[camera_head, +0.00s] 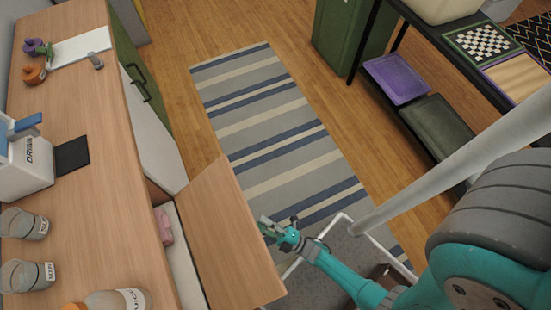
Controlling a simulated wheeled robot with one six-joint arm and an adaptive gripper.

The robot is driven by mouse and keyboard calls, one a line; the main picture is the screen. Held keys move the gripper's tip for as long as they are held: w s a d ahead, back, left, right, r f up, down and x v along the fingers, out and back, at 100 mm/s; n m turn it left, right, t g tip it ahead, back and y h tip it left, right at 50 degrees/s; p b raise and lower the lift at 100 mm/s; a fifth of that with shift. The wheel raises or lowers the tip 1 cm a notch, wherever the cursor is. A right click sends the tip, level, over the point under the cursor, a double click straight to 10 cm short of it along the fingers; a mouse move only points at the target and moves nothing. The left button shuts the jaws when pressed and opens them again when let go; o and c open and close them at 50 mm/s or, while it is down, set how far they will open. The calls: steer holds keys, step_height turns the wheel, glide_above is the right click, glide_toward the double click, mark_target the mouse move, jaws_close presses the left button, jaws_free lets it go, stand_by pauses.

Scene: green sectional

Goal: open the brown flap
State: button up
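The brown flap (232,245) is a plain wooden panel on the side of the wooden counter. It stands swung out from the counter, leaving a gap to the compartment (184,262) behind it. My gripper (268,229) is by the flap's outer edge, on the floor side. Whether it touches the flap is unclear. Its fingers are small and partly overlapped in this view, so their opening cannot be made out.
A pink object (163,226) lies in the compartment. Jars (24,224), a white container (25,168) and a dark pad (71,155) stand on the counter. A striped rug (270,125) covers clear floor. A black shelf (440,40) stands at right.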

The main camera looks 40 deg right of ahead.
steer(key=s+f, duration=0.4)
steer(key=s, duration=0.1)
steer(key=shift+s+f, duration=0.25)
steer(key=shift+f, duration=0.1)
stand_by(0.6)
